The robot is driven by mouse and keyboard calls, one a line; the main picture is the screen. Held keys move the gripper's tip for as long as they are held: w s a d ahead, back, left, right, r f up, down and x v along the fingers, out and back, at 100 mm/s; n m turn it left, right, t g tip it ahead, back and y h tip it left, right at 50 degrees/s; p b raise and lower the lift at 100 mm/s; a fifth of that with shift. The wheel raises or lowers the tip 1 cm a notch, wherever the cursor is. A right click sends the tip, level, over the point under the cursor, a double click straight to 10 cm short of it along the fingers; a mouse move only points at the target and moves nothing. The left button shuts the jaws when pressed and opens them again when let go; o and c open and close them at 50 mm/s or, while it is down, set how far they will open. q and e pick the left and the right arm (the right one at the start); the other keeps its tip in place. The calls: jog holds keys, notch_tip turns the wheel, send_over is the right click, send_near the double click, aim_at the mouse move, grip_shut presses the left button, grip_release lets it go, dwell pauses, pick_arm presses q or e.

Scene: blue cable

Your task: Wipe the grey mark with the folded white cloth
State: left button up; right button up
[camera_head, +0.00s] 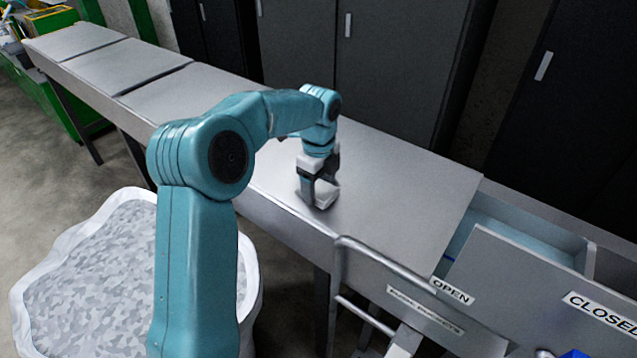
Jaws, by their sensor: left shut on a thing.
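My left gripper (319,190) is low over the grey metal table, pointing down close to its front edge. It is shut on the folded white cloth (326,195), a small pale piece between and beside the dark fingers. The cloth is at the tabletop and seems to touch it. The fingers hide part of the cloth. I cannot clearly make out the grey mark; the cloth and gripper may cover it. My right gripper is not in view.
The table (400,185) is bare around the gripper. An open drawer (520,235) is at the right, with OPEN and CLOSED labels. A metal rail (385,262) stands at the front edge. A large white sack (95,265) of grey flakes stands left. Dark cabinets (390,70) line the back.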

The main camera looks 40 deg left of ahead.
aim_at(335, 180)
pick_arm(q)
jog(key=shift+f, duration=0.25)
jog(key=w+p, duration=0.2)
jog(key=shift+w+a+r+p, duration=0.1)
jog(key=shift+a+r+p, duration=0.05)
jog(key=shift+r+p, duration=0.25)
jog(key=shift+w+f+p, duration=0.2)
jog(key=shift+w+p, duration=0.25)
jog(key=shift+w, duration=0.15)
jog(key=shift+w+a+p, duration=0.1)
jog(key=shift+w+p, duration=0.3)
jog(key=shift+w, duration=0.05)
jog(key=shift+w+a+f, duration=0.1)
jog(key=shift+w+f, duration=0.15)
jog(key=shift+w, duration=1)
